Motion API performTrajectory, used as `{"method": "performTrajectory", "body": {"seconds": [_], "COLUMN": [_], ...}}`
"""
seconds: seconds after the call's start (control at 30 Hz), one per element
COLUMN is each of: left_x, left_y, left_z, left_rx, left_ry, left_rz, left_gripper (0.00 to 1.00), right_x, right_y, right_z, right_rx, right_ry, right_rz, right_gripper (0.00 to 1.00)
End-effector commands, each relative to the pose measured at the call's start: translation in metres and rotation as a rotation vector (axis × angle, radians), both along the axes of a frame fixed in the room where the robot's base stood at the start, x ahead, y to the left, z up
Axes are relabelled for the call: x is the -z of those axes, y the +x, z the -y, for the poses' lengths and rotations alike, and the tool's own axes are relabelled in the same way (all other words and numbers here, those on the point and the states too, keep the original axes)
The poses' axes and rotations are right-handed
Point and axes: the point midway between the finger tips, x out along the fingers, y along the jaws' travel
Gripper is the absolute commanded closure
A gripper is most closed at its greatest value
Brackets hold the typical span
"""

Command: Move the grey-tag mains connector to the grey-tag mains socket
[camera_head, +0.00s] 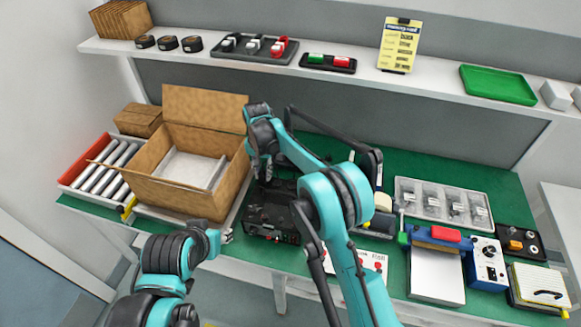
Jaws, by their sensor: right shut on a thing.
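My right gripper (264,176) points down just above the back of a black boxy device (268,222) at the middle of the green bench. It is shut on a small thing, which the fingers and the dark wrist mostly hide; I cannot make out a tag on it. The grey-tag mains connector and the grey-tag mains socket cannot be told apart from the dark parts around the device. My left gripper (227,237) is low at the bench's front edge, left of the device and apart from it; its finger opening is too small to tell.
An open cardboard box (182,193) stands left of the device. A tray (443,203), a blue-and-red unit (436,240) and a white control box (487,263) fill the right. A shelf (430,85) spans the back.

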Motion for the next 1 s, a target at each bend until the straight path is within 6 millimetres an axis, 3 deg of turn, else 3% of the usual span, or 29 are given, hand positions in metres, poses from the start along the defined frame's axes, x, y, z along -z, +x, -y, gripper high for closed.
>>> {"method": "performTrajectory", "body": {"seconds": [0.97,1.0], "left_x": [0.0029,0.0029], "left_y": [0.0000,0.0000], "left_z": [0.0000,0.0000], "left_rx": [0.000,0.000], "left_ry": [0.000,0.000], "left_rz": [0.000,0.000], "left_gripper": [0.60,0.60], "right_x": [0.0056,0.0056], "right_y": [0.0001,0.0000], "right_z": [0.0000,0.0000], "right_rx": [0.000,0.000], "right_ry": [0.000,0.000], "right_rz": [0.000,0.000], "right_gripper": [1.00,0.75]}}
